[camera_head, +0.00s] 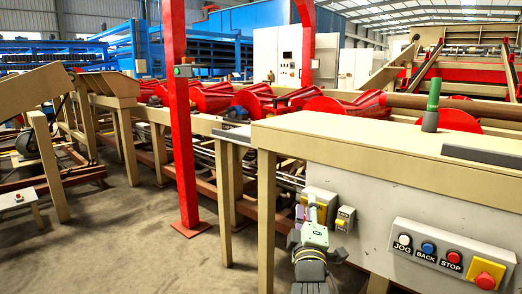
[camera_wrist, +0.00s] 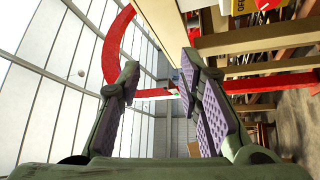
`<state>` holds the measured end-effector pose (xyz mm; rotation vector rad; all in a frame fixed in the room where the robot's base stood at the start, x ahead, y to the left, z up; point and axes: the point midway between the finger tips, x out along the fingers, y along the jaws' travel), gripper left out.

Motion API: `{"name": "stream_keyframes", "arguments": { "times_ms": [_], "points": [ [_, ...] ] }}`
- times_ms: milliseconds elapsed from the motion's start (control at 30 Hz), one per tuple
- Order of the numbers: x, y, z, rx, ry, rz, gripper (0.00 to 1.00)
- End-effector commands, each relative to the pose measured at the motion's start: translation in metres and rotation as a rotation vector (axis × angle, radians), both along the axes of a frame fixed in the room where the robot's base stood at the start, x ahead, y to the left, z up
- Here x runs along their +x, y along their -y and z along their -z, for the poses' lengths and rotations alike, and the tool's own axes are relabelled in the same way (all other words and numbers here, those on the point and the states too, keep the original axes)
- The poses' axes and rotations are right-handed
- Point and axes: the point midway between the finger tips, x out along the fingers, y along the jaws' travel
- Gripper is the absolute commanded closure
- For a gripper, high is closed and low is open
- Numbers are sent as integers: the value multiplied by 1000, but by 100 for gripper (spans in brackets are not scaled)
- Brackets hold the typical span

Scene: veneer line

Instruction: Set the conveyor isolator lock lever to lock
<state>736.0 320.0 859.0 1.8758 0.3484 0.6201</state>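My gripper (camera_wrist: 158,72) is open, with nothing between its purple-padded fingers in the wrist view. In the head view my gripper (camera_head: 310,208) is beside the front panel of the beige cabinet, in front of a yellow box (camera_head: 321,194) and hiding part of it. A smaller yellow-and-grey box (camera_head: 345,218) sits just to its right. In the wrist view, a yellow plate (camera_wrist: 242,6) lettered "OFF" with a red part (camera_wrist: 268,4) is cut by the top edge, outside the fingers and apart from them. I cannot tell clearly which part is the lock lever.
A control box (camera_head: 440,252) marked JOG, BACK and STOP and a yellow-backed red button (camera_head: 485,280) are at the cabinet's lower right. A green-topped signal post (camera_head: 432,105) stands on the cabinet top (camera_head: 380,140). A red post (camera_head: 180,120) stands left; open floor (camera_head: 130,240) lies around it.

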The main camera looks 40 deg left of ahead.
Motion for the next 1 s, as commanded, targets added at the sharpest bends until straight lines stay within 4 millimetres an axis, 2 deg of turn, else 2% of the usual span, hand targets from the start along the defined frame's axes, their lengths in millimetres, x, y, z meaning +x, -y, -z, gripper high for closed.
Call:
{"name": "stream_keyframes", "arguments": {
  "times_ms": [100, 700, 1000],
  "points": [
    [-13, -9, -22, 55, 14, -43, 67],
    [-82, -41, -115, 323, 63, -271, 67],
    [-114, -49, -150, 431, 73, -376, 67]
  ]
}}
